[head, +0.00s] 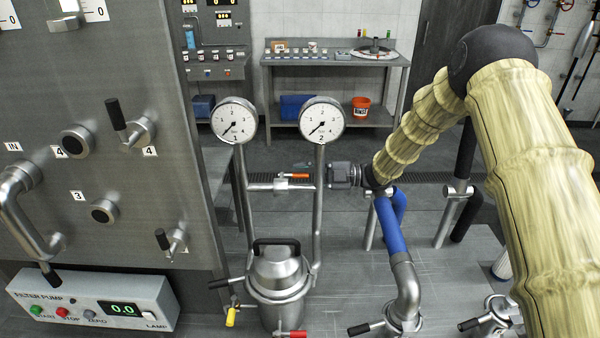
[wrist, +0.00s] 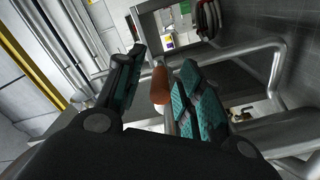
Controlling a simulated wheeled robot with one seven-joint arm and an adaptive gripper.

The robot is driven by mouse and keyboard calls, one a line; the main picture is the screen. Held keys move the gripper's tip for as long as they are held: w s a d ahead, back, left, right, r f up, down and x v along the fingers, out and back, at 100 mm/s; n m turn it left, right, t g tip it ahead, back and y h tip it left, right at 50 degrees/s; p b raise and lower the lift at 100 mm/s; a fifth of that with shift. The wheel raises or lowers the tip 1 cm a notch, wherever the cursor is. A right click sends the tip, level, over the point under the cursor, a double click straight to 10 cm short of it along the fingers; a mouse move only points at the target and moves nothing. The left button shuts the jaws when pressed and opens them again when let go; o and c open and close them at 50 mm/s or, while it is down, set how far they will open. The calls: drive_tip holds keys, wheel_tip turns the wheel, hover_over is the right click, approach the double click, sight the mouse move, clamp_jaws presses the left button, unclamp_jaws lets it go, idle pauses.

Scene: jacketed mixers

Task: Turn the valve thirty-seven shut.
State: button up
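No label reading thirty-seven is legible, so I cannot tell for certain which valve it is. A small valve with an orange-red lever (head: 300,175) sits on the horizontal pipe between the two gauge posts, its lever lying roughly along the pipe. My gripper (head: 338,175) is just right of this lever, pointing left at it. In the wrist view, my gripper (wrist: 158,88) is open, with teal-padded fingers apart. An orange-brown handle (wrist: 159,84) shows in the gap between them, nearer the right finger; I cannot tell whether they touch. The valve body is mostly hidden.
Two round gauges (head: 234,120) (head: 322,119) top the posts. Below stands a steel vessel (head: 277,282) with yellow and red handles. A panel (head: 100,180) with black-handled valves fills the left. A blue hose (head: 389,225) runs below my arm. A bench (head: 335,60) stands behind.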

drive_tip(key=shift+a, duration=0.15)
clamp_jaws()
drive_tip(key=shift+a, duration=0.1)
